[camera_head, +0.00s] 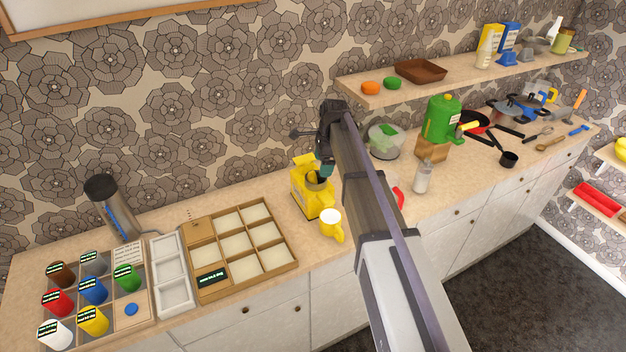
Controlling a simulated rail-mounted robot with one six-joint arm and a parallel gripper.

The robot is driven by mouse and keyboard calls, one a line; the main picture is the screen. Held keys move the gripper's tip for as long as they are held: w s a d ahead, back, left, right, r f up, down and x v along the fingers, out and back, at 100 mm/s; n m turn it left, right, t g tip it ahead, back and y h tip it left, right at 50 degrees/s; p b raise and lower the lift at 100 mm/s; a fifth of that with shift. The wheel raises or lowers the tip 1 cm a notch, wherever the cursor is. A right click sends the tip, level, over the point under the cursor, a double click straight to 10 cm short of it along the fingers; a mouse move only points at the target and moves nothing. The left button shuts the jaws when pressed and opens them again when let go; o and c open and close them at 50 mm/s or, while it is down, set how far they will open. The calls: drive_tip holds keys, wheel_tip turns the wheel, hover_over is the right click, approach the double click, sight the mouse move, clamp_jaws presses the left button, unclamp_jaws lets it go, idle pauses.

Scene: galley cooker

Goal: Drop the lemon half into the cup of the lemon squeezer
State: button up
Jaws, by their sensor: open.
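A yellow appliance (312,202) with a dark grey round cup at its top stands on the counter near the middle; it looks like the lemon squeezer. My gripper (322,172) points down right over this cup, its fingertips at or just above the rim. It is open, seen small and partly from the side. I cannot make out the lemon half; whether it lies in the cup or behind the fingers is hidden.
A wooden compartment tray (290,262) lies to the left. A shelf (372,97) overhangs the back.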

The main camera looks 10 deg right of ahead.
wheel_tip(320, 180, up, 8)
drive_tip(key=d+p, duration=0.1)
drive_tip(key=p, duration=0.6)
drive_tip(key=shift+d+r, duration=0.15)
drive_tip(key=shift+r, duration=0.1)
drive_tip(key=shift+f, duration=0.1)
drive_tip(key=s+f+n+b, duration=0.4)
drive_tip(key=s+n, duration=0.2)
drive_tip(key=s, duration=0.4)
drive_tip(key=s+a+f+n+h+b, duration=0.1)
drive_tip(key=s+f+n+b, duration=0.3)
drive_tip(key=s, duration=0.6)
drive_tip(key=s+f+n+b, duration=0.4)
drive_tip(key=s+n, duration=0.4)
drive_tip(key=s, duration=0.2)
drive_tip(key=shift+a+h, duration=0.35)
drive_tip(key=shift+h, duration=0.05)
